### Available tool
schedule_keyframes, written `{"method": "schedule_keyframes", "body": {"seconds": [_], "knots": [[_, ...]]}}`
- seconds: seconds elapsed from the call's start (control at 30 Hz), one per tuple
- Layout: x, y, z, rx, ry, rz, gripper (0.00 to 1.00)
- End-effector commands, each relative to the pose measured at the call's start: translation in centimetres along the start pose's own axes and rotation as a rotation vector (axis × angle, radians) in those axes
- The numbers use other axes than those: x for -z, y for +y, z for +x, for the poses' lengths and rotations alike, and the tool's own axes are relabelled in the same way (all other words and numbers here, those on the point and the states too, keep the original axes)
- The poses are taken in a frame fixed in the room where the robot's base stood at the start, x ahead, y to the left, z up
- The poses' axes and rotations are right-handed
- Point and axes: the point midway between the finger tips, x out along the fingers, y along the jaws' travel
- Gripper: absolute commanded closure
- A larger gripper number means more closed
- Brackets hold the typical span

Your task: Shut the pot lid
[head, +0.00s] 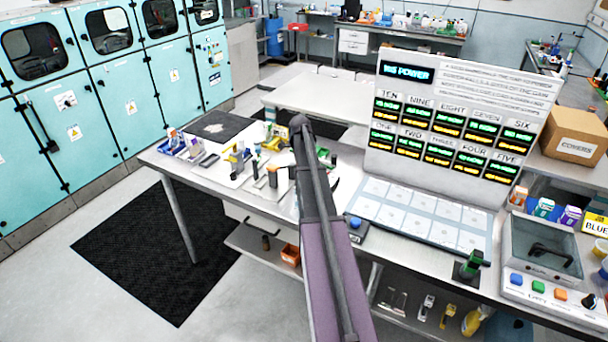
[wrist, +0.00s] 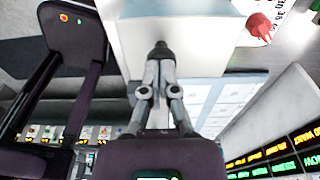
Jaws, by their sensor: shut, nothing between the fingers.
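A grey pot-like unit (head: 530,280) stands at the right end of the bench in the head view. Its lid (head: 545,235) looks like a dark see-through panel in a grey frame with a black handle. I cannot tell how far it is open. My gripper (wrist: 161,48) shows in the wrist view with its fingers together and nothing between them. The fingertips lie in front of a pale box-like surface (wrist: 195,35); I cannot tell whether they touch it. In the head view my arm hides or leaves out the gripper. The lid is not clearly seen in the wrist view.
A display panel (head: 460,88) stands on the bench behind a mat of pale squares (head: 420,213). A green-topped black holder (head: 468,267) stands left of the unit. Small tools and a blue tray (head: 185,148) lie at the left. A cardboard box (head: 575,135) is behind right.

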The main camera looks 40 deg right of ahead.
Motion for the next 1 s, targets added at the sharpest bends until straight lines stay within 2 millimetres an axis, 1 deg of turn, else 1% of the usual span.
{"method": "schedule_keyframes", "body": {"seconds": [0.37,0.57,0.77,1.0], "knots": [[0.0,0.0,0.0,0.000,0.000,0.001,1.00],[0.1,0.0,-0.4,0.000,0.000,0.000,1.00],[0.3,0.0,-1.5,0.000,0.000,0.000,1.00],[0.6,0.1,-3.4,0.000,0.000,0.000,1.00]]}}
